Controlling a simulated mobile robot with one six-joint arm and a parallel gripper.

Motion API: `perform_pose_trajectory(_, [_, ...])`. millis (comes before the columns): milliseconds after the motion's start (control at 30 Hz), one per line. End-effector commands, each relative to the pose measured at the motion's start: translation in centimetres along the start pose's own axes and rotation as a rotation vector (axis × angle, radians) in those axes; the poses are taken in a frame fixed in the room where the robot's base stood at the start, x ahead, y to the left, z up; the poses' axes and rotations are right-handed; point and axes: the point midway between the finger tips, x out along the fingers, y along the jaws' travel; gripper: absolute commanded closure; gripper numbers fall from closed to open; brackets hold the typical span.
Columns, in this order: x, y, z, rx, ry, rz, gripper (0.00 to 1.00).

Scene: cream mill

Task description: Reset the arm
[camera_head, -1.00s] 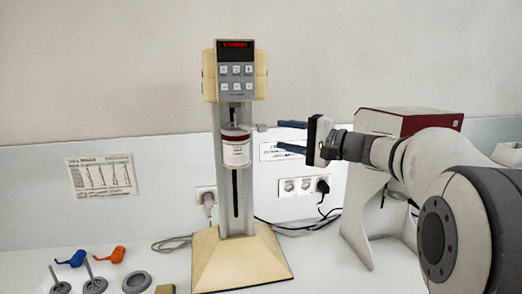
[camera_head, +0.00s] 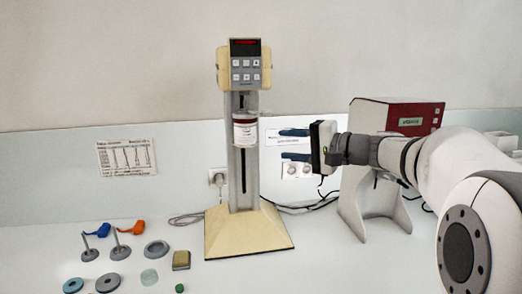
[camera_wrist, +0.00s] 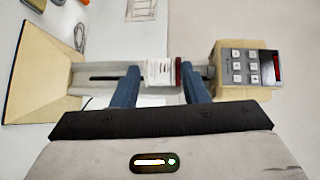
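My gripper (camera_head: 296,145) is at the end of my arm, which reaches in from the right. Its two blue fingers point left and are spread apart with nothing between them. In the head view their tips are just right of a white jar with a dark red lid (camera_head: 245,132), with a gap between. The jar is held upright on the column of the cream mill (camera_head: 240,150). In the wrist view the jar (camera_wrist: 160,73) appears between the open fingers (camera_wrist: 160,84), beyond the tips.
A red-fronted device (camera_head: 405,115) stands behind my arm at the right. Blue (camera_head: 96,232) and orange (camera_head: 131,227) pieces, grey discs (camera_head: 156,249) and a small yellowish block (camera_head: 181,260) lie at the left front. Cables lie behind the mill's base. The counter's front middle is clear.

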Motion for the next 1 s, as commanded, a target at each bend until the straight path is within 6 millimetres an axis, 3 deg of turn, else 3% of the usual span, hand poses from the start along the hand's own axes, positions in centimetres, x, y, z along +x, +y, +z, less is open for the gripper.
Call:
perform_pose_trajectory(267, [-0.5,4.9,5.1,-0.045,-0.05,0.234,0.6])
perform_pose_trajectory(467, [-2.7,10.6,10.1,-0.117,-0.095,0.49,0.6])
perform_pose_trajectory(600, [-6.4,16.3,14.4,-0.225,-0.131,0.75,0.6])
perform_pose_trajectory(800, [-13.1,23.0,18.3,-0.431,-0.167,1.087,0.6])
perform_pose_trajectory(1000, [-17.3,26.1,19.5,-0.59,-0.185,1.274,0.6])
